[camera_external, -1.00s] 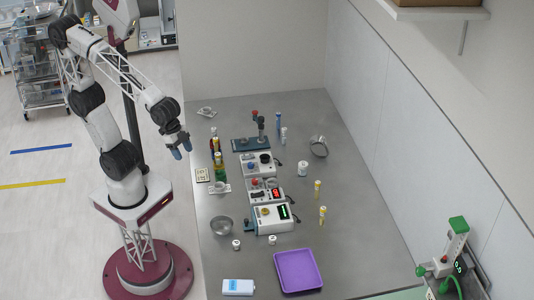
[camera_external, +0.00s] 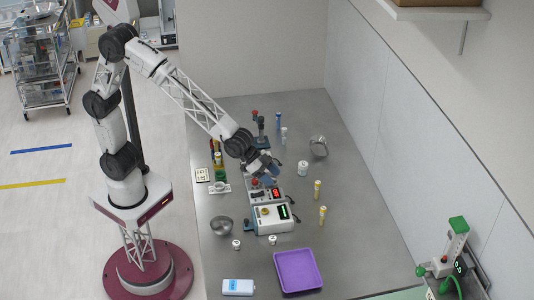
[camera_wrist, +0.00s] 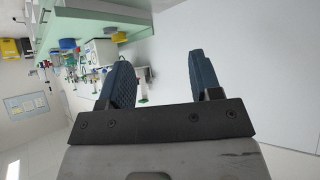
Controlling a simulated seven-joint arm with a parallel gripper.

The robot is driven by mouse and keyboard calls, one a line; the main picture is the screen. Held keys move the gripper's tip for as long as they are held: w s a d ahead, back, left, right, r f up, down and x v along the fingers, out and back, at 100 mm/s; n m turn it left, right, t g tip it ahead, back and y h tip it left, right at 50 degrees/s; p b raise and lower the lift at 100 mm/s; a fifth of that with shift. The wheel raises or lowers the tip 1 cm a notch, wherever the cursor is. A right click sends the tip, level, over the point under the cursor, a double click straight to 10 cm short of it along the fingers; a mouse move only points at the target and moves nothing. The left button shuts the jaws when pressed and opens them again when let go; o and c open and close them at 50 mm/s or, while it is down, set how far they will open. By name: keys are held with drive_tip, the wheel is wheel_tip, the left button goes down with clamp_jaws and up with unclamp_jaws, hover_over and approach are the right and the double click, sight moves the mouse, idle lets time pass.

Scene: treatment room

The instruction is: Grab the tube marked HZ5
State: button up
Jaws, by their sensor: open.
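No HZ5 mark can be read on any tube. Two tubes with yellow parts stand on the right of the table, a farther one (camera_external: 317,189) and a nearer one (camera_external: 322,215). A blue tube (camera_external: 278,119) and a paler one (camera_external: 284,134) stand farther back. Yellow and green tubes (camera_external: 217,158) stand at the left, partly hidden by my arm. My gripper (camera_external: 268,177) is over the middle of the table, above the devices and left of the yellow tubes. In the wrist view my gripper (camera_wrist: 163,80) has its blue fingers apart and nothing between them.
A device with a green display (camera_external: 270,218) stands beneath and in front of my gripper. A purple tray (camera_external: 298,271), a metal bowl (camera_external: 221,225) and a white box (camera_external: 238,287) lie nearer. A metal cup (camera_external: 318,147) and a jar (camera_external: 302,168) stand right.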

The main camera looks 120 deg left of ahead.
drive_tip(key=w+a+f+t+y, duration=0.1)
drive_tip(key=w+a+f, duration=0.2)
drive_tip(key=w, duration=0.2)
drive_tip(key=w+a+f+t, duration=0.1)
drive_tip(key=w+a+f, duration=0.2)
drive_tip(key=w, duration=0.2)
drive_tip(key=n+t+y, duration=0.1)
hover_over(323, 208)
drive_tip(key=f, duration=0.3)
drive_tip(key=s+f, duration=0.1)
drive_tip(key=f, duration=0.1)
drive_tip(key=shift+d+f, duration=0.2)
drive_tip(key=shift+f, duration=0.15)
drive_tip(key=shift+f, duration=0.1)
drive_tip(key=shift+f, duration=1.7)
drive_tip(key=shift+f, duration=0.5)
drive_tip(key=shift+w+a+f, duration=0.1)
drive_tip(key=shift+w+f, duration=0.15)
drive_tip(key=shift+f, duration=0.5)
drive_tip(key=shift+w+a+f, duration=0.1)
drive_tip(key=shift+w+f, duration=0.15)
drive_tip(key=shift+f, duration=0.5)
drive_tip(key=shift+x, duration=0.95)
